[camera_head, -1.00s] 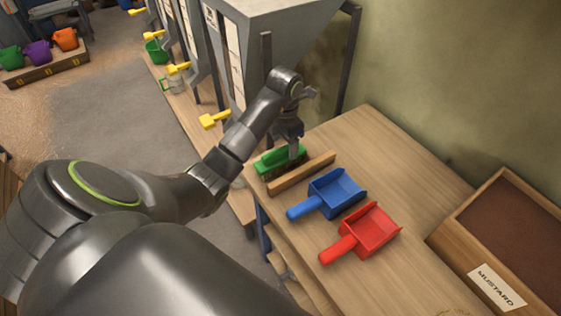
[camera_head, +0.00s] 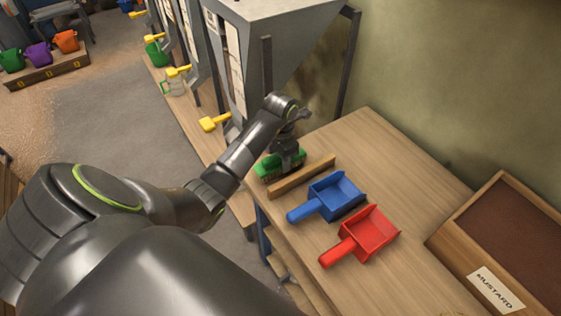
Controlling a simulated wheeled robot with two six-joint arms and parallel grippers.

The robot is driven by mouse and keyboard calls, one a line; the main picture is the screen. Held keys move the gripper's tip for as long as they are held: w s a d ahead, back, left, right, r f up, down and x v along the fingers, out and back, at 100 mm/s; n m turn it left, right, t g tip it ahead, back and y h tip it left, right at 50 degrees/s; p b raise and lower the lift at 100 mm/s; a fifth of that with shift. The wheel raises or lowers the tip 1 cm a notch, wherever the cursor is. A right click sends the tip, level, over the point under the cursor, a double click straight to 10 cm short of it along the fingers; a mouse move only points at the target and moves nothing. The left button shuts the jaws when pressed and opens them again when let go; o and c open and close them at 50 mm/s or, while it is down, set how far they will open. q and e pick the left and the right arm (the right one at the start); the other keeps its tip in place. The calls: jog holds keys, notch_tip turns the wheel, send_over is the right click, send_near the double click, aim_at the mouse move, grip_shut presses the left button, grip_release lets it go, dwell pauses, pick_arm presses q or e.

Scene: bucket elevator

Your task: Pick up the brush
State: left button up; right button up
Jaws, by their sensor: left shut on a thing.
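The green brush (camera_head: 266,168) with dark bristles lies on the wooden bench, close behind a low wooden strip. My left gripper (camera_head: 288,158) points down onto the brush from above and is shut on its green body. The fingertips are partly hidden by the wrist and the brush. The brush appears to be still at bench height; I cannot tell whether it touches the bench top. My right gripper is not in view.
A wooden strip (camera_head: 302,177) stands in front of the brush. A blue scoop (camera_head: 335,197) and a red scoop (camera_head: 370,233) lie nearer. A wooden box labelled mustard (camera_head: 455,238) is at right. A grey hopper (camera_head: 275,40) rises behind. The bench's back right is clear.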

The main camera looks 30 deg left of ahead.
pick_arm(q)
jog(key=shift+r, duration=0.15)
jog(key=shift+r, duration=0.3)
notch_tip(320, 180, up, 3)
jog(key=shift+w+r, duration=0.1)
jog(key=shift+r, duration=0.1)
notch_tip(320, 180, up, 4)
jog(key=p, duration=0.3)
jog(key=shift+r+p, duration=0.7)
jog(key=shift+p, duration=0.05)
jog(key=shift+f, duration=0.25)
